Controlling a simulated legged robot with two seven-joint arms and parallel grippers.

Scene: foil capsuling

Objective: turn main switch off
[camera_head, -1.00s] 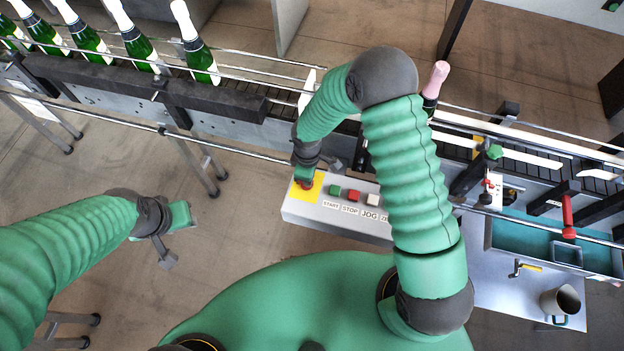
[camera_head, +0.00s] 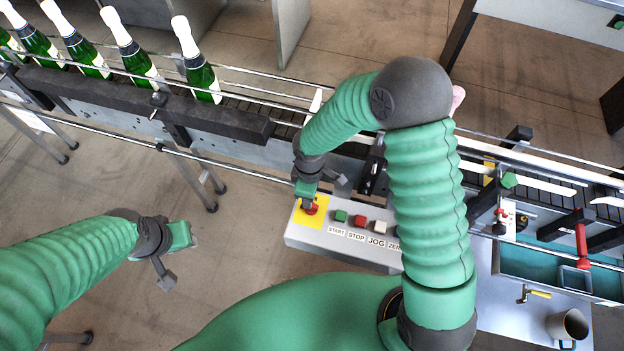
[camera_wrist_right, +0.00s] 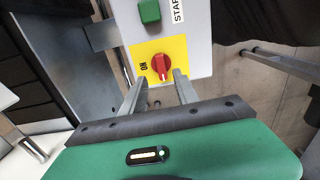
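The main switch is a red rotary knob (camera_head: 311,209) on a yellow plate (camera_head: 322,217) at the left end of the grey control panel (camera_head: 315,238). In the right wrist view the knob (camera_wrist_right: 161,67) sits just beyond my fingertips, with the word ON beside it. My right gripper (camera_head: 305,202) is over the switch; in its wrist view the two fingers (camera_wrist_right: 159,88) are apart with nothing between them. Whether they touch the knob cannot be told. My left gripper (camera_head: 180,262) is open and empty over the floor, left of the panel.
Green, red and white buttons (camera_head: 359,221) line the panel right of the switch. Behind runs a conveyor with rails (camera_head: 240,172) and several green bottles (camera_head: 199,75). A sink bench with a mug (camera_head: 567,325) stands at right. Floor between my left gripper and the panel is clear.

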